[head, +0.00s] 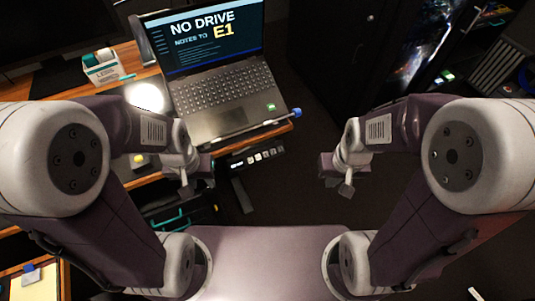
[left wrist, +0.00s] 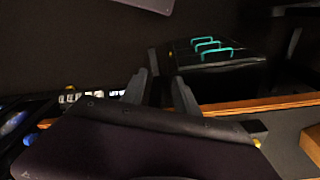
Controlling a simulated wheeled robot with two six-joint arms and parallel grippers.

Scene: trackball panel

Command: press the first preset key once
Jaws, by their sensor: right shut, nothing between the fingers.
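A black panel strip (head: 243,170) with a row of several small pale keys (head: 266,155) sits below the laptop's front edge in the head view. The keys also show at the left in the left wrist view (left wrist: 67,97). Their markings are too small to read, so I cannot tell which is the first preset key. My left gripper (head: 188,191) is left of and below the panel, apart from the keys. In the left wrist view its two fingers (left wrist: 160,91) stand apart with nothing between them. My right gripper (head: 346,190) is shut and empty, right of the panel over dark floor.
An open laptop (head: 225,97) stands on the wooden desk (head: 150,83) above the panel. A blue-ended piece (head: 296,113) juts from the desk's right corner. Teal-handled items (head: 170,220) lie below left.

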